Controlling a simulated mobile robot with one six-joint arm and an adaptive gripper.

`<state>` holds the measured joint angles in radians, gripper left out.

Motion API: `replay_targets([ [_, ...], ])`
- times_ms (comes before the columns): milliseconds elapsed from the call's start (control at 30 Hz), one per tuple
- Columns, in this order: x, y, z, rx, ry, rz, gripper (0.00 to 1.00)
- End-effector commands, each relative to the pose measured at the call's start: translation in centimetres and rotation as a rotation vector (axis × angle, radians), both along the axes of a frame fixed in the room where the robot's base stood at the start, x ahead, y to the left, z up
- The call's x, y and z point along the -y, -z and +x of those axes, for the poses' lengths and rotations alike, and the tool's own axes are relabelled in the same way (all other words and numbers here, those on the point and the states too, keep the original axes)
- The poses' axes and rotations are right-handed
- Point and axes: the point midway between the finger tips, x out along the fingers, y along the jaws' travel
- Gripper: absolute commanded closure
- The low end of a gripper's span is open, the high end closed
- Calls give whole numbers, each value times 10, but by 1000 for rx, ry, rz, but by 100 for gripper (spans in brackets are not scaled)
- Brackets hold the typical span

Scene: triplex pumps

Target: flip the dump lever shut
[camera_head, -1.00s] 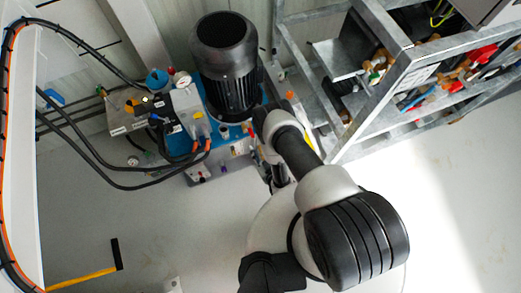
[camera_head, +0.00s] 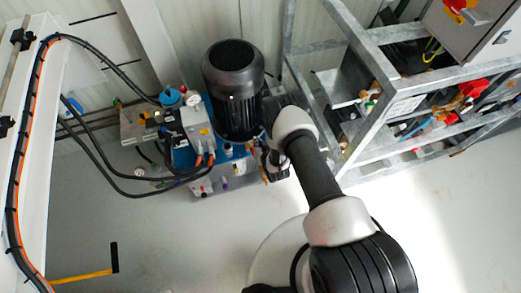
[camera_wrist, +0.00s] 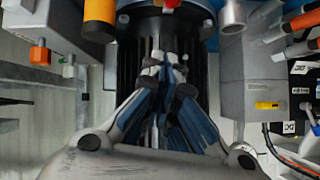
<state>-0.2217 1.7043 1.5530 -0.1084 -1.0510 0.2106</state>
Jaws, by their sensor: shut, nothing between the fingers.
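My gripper (camera_wrist: 165,62) is shut and empty in the wrist view, its fingertips together in front of the black finned motor (camera_wrist: 130,75). In the head view my gripper (camera_head: 272,166) is a small dark shape beside the lower right of the motor (camera_head: 235,90), partly hidden by my arm. I cannot tell for sure which part is the dump lever. An orange cylindrical part (camera_wrist: 98,18) stands at the upper left of the wrist view. A small orange-capped fitting (camera_wrist: 40,53) sits farther left. Both are apart from the fingertips.
The blue pump unit (camera_head: 185,155) has black hoses and a grey box (camera_head: 196,122) left of the motor. A galvanised metal rack (camera_head: 350,165) stands close on the right, holding coloured fittings.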

Motion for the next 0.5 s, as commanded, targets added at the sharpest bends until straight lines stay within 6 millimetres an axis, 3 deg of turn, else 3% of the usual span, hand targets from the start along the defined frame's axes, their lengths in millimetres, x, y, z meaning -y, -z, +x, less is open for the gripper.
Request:
replay_targets([
  [167,-11,27,29,3,0,1,100],
  [300,-12,47,19,-3,-1,0,100],
  [500,-14,58,14,1,0,0,100],
])
